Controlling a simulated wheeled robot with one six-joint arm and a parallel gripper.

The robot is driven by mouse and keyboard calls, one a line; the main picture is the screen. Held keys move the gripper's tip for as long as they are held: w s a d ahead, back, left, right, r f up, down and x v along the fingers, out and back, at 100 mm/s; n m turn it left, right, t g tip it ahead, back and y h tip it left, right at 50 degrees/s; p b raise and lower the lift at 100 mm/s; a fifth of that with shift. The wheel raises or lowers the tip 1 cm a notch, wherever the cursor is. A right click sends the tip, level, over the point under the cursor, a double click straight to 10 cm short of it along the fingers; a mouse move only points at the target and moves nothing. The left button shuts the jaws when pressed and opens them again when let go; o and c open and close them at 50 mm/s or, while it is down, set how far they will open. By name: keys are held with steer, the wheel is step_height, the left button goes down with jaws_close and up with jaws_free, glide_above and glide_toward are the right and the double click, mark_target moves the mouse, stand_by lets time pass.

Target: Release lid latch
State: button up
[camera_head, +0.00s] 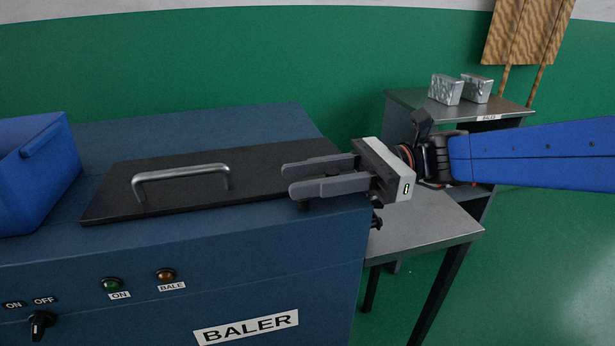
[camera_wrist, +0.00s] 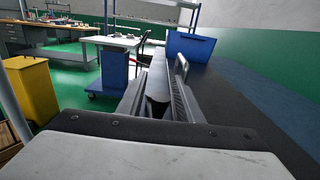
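The baler's black lid (camera_head: 130,205) lies flat and closed on the blue baler (camera_head: 80,280), with a silver bar handle (camera_head: 180,170) on top. My gripper (camera_head: 290,180) reaches in from the right over the lid's right end, its two grey fingers apart and nothing clearly held. A small dark part (camera_head: 303,205), possibly the latch, shows just below the nearer finger. Most of it is hidden. In the wrist view the fingers of my gripper (camera_wrist: 157,85) straddle a dark piece (camera_wrist: 157,70); I cannot tell whether it is the latch or touches them. The lid handle (camera_wrist: 181,65) stands just beyond.
A blue bin (camera_head: 35,165) stands on the baler at the left. The front panel has a green button (camera_head: 112,284), an orange button (camera_head: 165,275) and a switch (camera_head: 40,325). A grey table (camera_head: 430,230) and a stand with two silver bales (camera_head: 446,89) are at the right.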

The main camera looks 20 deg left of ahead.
jaws_close()
steer(key=shift+t, duration=0.3)
steer(key=shift+d+f+m+t+y, duration=0.1)
steer(key=shift+d+m+t+y, duration=0.05)
steer(key=shift+m+t+y, duration=1.05)
steer(key=shift+t, duration=0.5)
jaws_free()
steer(key=shift+f, duration=0.1)
